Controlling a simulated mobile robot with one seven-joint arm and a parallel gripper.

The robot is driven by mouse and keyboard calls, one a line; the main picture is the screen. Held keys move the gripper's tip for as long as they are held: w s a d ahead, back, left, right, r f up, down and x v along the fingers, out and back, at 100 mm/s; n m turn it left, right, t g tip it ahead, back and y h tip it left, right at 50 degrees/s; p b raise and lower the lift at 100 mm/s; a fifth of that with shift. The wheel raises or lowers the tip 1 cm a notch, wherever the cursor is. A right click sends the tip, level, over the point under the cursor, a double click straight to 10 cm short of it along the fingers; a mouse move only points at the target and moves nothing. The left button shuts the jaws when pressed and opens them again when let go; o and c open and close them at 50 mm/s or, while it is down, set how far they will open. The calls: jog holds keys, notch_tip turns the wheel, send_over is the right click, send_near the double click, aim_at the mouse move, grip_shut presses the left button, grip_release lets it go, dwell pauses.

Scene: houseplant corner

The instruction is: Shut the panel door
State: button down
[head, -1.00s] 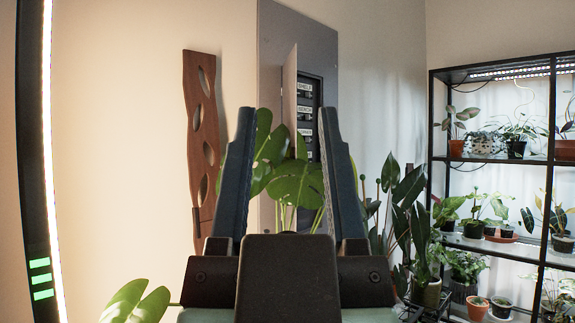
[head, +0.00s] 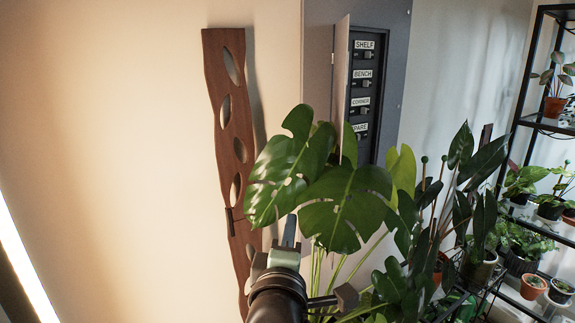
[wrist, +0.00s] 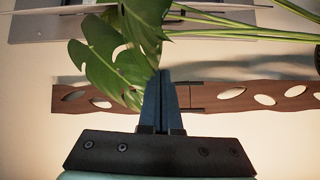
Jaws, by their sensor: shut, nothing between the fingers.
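The panel door (head: 341,85) is a thin pale leaf standing open, seen nearly edge-on at the left side of the dark switch recess. The grey panel board (head: 390,30) is on the wall; part of it also shows at top left in the wrist view (wrist: 40,30). Labelled switches (head: 363,78) are exposed. Monstera leaves (head: 345,205) hide the door's lower part. My gripper (head: 290,228) is low and left of the door, beside the leaves and apart from the door. In the wrist view its fingers (wrist: 166,78) are together and empty, close to a leaf.
A wavy wooden wall piece with oval holes (head: 228,120) hangs left of the panel, behind my gripper. Several potted plants stand below and right of the panel. A black plant shelf (head: 530,90) is at the right. The wall at far left is bare.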

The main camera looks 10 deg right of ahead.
jog(key=w+d+n+p, duration=0.1)
jog(key=w+d+p, duration=0.3)
jog(key=w, duration=0.6)
jog(key=shift+d+f, duration=0.45)
jog(key=shift+d, duration=0.65)
jog(key=shift+s+d, duration=0.1)
jog(key=shift+d, duration=0.05)
